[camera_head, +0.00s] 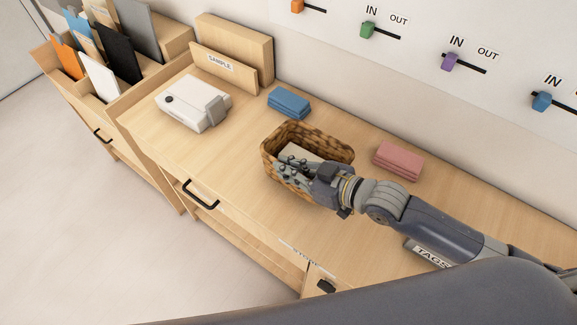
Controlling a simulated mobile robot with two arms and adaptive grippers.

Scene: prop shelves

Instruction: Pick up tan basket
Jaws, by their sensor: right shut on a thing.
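The tan woven basket (270,152) stands on the wooden counter near the middle of the camera_head view. A pale item (297,152) shows inside it. My right gripper (283,172) is at the basket's near side, shut on it. The gripper and wrist hide part of the near wall and rim. I cannot tell whether the basket's underside touches the counter. My left gripper is not in view.
A folded blue stack (289,102) lies behind the basket, and a pink stack (399,160) lies to its right. A white device (193,103) and a SAMPLE board (222,66) are to the left. Bare counter (235,150) shows left of the basket.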

